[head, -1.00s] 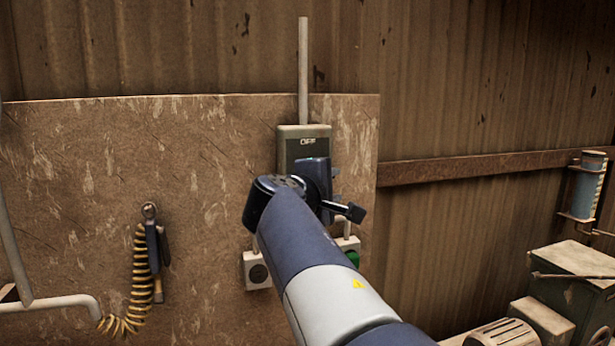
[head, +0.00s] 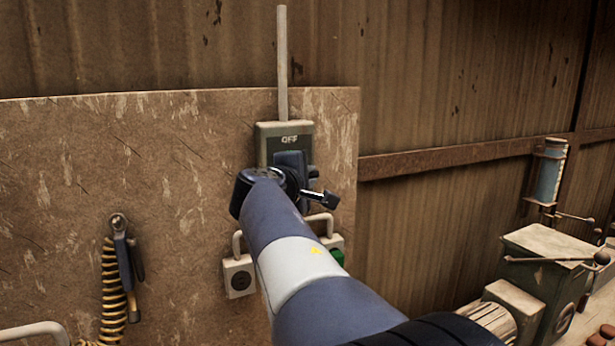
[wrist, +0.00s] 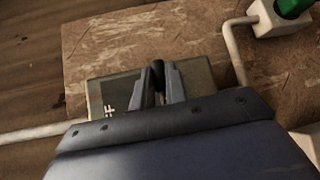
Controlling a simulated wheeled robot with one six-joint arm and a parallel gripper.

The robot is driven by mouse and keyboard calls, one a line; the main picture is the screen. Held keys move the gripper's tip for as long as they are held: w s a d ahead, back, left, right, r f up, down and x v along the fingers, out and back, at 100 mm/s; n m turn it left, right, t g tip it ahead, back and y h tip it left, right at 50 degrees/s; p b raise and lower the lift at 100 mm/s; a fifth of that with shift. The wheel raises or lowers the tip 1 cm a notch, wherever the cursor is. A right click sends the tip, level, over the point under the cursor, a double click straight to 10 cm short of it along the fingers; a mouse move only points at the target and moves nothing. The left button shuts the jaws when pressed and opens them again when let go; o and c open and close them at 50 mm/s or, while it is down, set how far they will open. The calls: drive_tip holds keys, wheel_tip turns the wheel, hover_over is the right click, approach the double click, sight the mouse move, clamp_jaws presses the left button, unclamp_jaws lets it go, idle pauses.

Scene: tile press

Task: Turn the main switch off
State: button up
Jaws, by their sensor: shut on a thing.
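The main switch is a grey-green box (head: 264,143) on the wall board, with the word OFF near its top. In the wrist view the box (wrist: 100,92) lies turned sideways, with part of the lettering showing. My gripper (wrist: 159,78) is shut on the dark switch handle (wrist: 158,72), which sits between its two fingers in front of the box face. In the head view my wrist and gripper body cover the lower box, so the fingertips and handle are hidden there.
Below the box are a grey socket box (head: 239,280) and a box with a green button (head: 337,257), both with bent conduits. A blue-handled tool (head: 123,250) with a yellow coiled hose hangs at left. Machinery (head: 555,250) stands at lower right.

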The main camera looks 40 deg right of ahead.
clamp_jaws()
